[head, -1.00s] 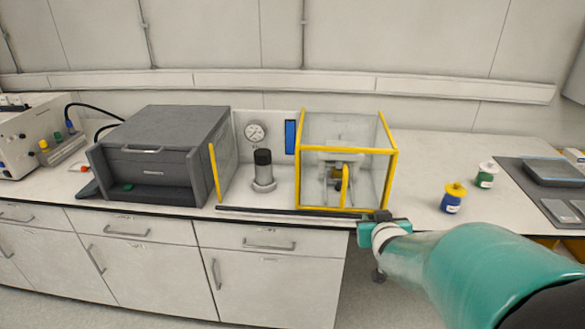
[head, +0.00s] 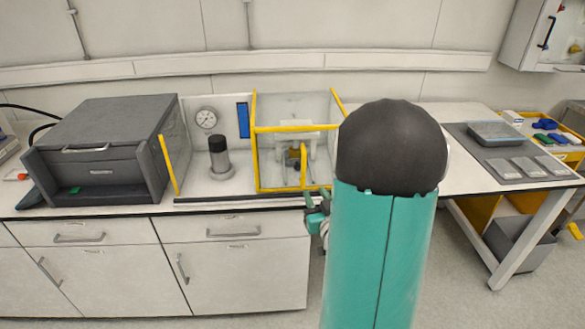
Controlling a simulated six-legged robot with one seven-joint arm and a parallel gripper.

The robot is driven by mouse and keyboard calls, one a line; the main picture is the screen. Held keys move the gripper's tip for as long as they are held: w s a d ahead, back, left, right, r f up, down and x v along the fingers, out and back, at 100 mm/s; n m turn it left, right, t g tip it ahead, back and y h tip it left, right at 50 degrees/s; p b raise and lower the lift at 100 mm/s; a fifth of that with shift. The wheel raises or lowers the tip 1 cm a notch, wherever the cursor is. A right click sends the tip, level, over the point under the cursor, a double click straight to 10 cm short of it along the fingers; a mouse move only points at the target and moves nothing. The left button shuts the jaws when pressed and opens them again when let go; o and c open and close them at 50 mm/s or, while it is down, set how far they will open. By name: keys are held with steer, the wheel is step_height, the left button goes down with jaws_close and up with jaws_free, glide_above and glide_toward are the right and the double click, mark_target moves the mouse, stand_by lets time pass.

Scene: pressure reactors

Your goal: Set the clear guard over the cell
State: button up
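The clear guard (head: 272,150) is a see-through box with yellow edges, standing upright on the bench. My gripper (head: 316,214) is small and teal, low at the bench's front edge near the guard's lower right front corner. My arm hides part of it and the guard's right side. I cannot see its fingers clearly.
A dark rail (head: 240,202) runs along the bench front. A yellow upright strip (head: 168,165) and a large grey box unit (head: 105,150) stand left. A gauge (head: 206,119) is behind the cylinder. A dark mat (head: 500,150) with a tray lies right.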

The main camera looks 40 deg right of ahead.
mark_target(304, 170)
steer(key=x, duration=1.3)
steer(key=shift+d, duration=0.3)
steer(key=shift+c, duration=0.2)
jaws_close()
